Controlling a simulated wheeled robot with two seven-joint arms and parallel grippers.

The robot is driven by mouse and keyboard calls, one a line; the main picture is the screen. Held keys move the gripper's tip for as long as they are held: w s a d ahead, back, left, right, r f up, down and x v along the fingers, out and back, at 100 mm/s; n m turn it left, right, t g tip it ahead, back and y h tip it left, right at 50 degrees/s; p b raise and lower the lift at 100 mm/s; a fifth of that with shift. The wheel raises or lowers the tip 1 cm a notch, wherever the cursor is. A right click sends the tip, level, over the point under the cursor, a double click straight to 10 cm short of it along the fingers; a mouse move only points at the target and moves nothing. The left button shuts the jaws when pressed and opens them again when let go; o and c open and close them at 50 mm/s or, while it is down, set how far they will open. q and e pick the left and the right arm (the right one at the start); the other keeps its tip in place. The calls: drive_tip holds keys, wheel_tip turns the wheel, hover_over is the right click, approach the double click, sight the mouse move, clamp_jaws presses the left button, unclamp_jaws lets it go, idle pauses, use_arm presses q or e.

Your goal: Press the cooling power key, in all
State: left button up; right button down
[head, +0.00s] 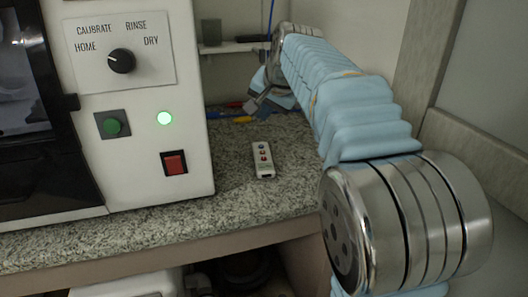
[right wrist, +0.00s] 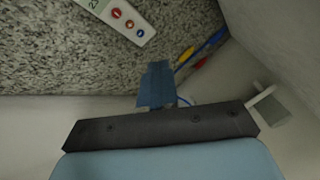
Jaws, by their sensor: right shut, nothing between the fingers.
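A small white remote (head: 263,160) lies flat on the speckled counter, beside the white machine. In the right wrist view the remote (right wrist: 122,18) shows at the top, partly cut off, with a display reading something like 23, two red keys and a blue key (right wrist: 140,33). Key markings are too small to read surely. My right gripper (head: 256,98) is shut and empty, behind the remote toward the back wall. In the right wrist view its fingers (right wrist: 157,84) are apart from the remote. My left gripper is not in view.
Coloured slender items (head: 242,119) lie near the back wall. The counter (head: 225,190) around the remote is clear.

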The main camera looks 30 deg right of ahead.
drive_tip(key=shift+f, duration=0.1)
hover_over(265, 159)
wheel_tip(265, 159, down, 6)
drive_tip(key=shift+r, duration=0.1)
drive_tip(key=shift+f+b, duration=0.65)
drive_tip(key=shift+f, duration=0.1)
drive_tip(key=shift+f+b, duration=0.5)
drive_tip(key=shift+f, duration=0.2)
idle(1.2)
drive_tip(key=shift+f+b, duration=0.35)
